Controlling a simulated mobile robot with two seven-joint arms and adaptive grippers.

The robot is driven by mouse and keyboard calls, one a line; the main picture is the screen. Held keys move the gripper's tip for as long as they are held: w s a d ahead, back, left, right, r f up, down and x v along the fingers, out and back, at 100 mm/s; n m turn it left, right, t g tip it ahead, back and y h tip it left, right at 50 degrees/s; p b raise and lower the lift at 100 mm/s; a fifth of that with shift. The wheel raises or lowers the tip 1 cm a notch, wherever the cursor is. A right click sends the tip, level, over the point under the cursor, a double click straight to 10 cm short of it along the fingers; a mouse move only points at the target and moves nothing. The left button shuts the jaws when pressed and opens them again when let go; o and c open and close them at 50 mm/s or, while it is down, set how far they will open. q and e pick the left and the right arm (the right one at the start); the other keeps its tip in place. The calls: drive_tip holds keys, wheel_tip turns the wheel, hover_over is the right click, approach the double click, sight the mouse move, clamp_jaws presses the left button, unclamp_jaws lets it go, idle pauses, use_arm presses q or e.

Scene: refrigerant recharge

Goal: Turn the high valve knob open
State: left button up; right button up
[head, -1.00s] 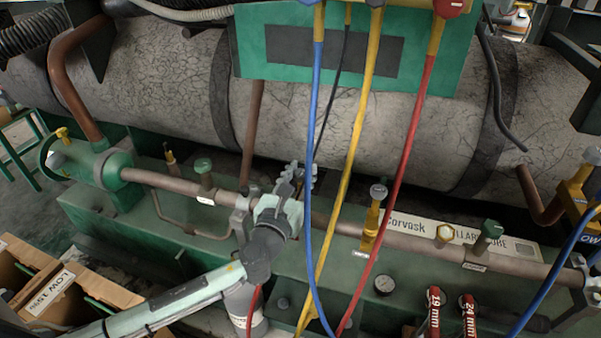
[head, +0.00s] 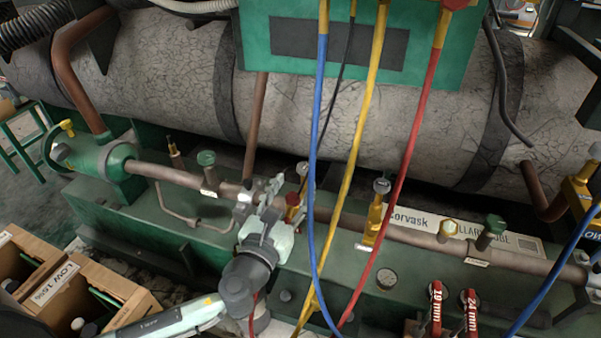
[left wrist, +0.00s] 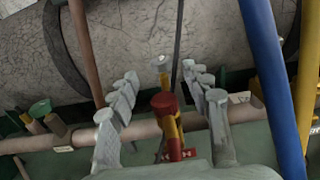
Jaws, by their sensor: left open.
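The red valve knob (head: 292,200) stands on the brown pipe behind the hanging blue hose, in the head view. In the left wrist view the red knob (left wrist: 165,103) sits on a yellow and red valve body, roughly midway between the fingers. My left gripper (head: 268,192) is open. Its fingers (left wrist: 160,73) reach past both sides of the knob in the wrist view, with gaps on both sides. I cannot tell how far the fingers are from it in depth. My right gripper is not in view.
Blue (head: 318,130), yellow (head: 357,150) and red (head: 407,150) hoses hang just right of my left gripper. A silver-capped yellow valve (head: 376,215) and green caps (head: 206,158) line the pipe. The large grey tank (head: 150,70) is behind. Cardboard boxes (head: 120,290) stand lower left.

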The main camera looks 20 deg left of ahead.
use_arm(q)
drive_tip(key=shift+s+d, duration=0.2)
drive_tip(key=shift+s, duration=2.05)
